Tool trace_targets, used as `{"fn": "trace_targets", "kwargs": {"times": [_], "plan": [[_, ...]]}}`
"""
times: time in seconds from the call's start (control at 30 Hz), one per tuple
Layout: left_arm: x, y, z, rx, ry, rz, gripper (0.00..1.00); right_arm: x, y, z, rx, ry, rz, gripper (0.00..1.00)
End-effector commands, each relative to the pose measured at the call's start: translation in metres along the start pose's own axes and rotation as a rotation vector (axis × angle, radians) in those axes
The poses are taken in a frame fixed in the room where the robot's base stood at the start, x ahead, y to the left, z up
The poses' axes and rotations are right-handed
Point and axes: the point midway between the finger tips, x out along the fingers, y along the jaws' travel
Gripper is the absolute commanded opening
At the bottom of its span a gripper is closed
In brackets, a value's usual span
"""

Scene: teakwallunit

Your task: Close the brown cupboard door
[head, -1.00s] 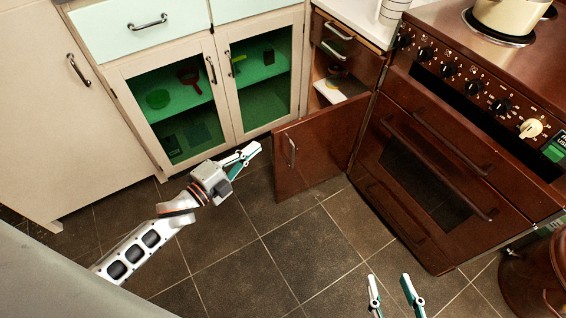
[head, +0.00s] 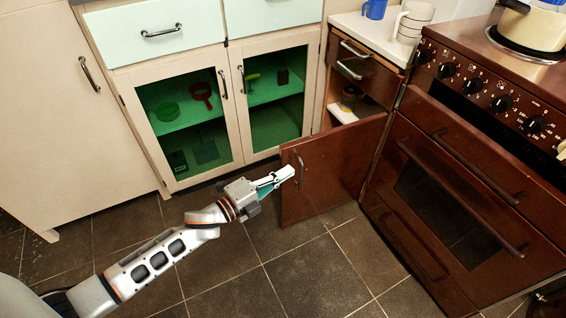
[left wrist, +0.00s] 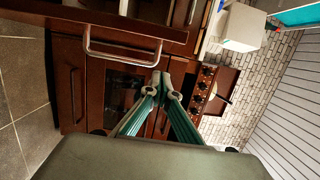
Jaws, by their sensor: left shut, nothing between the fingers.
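The brown cupboard door (head: 338,160) stands open, swung out from the low brown cabinet between the glass-fronted cupboard and the oven. Its metal handle (head: 299,170) is near its free edge and also shows in the left wrist view (left wrist: 122,60). My left gripper (head: 287,174) is shut and empty, with its fingertips by the door's free edge, close to the handle. In the left wrist view the fingertips (left wrist: 161,78) are together beside the handle. I cannot tell whether they touch the door. My right gripper is out of view.
The brown oven (head: 450,190) stands right of the door, with a pot (head: 535,25) on top. Cups (head: 412,22) stand on the white counter. Glass-fronted cupboards (head: 190,115) are shut at left. The tiled floor (head: 240,270) in front is clear.

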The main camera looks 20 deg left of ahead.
Motion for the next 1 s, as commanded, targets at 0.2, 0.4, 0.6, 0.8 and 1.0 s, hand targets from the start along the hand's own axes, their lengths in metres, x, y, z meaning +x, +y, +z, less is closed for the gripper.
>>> {"fn": "trace_targets", "kwargs": {"times": [0.2, 0.4, 0.6, 0.8, 1.0], "plan": [[0.016, 0.005, 0.022, 0.000, -0.001, 0.006, 0.00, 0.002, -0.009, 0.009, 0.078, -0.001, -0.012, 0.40], [0.020, 0.003, 0.036, -0.002, 0.000, 0.004, 0.00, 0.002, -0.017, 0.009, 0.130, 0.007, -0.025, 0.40], [0.021, 0.001, 0.039, -0.002, 0.000, 0.001, 0.00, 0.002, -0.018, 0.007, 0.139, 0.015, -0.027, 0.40], [0.021, 0.000, 0.039, -0.002, 0.000, 0.001, 0.00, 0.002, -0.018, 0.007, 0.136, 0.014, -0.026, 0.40], [0.016, 0.001, 0.044, -0.001, 0.003, 0.002, 0.00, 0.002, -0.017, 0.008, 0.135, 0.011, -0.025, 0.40]]}}
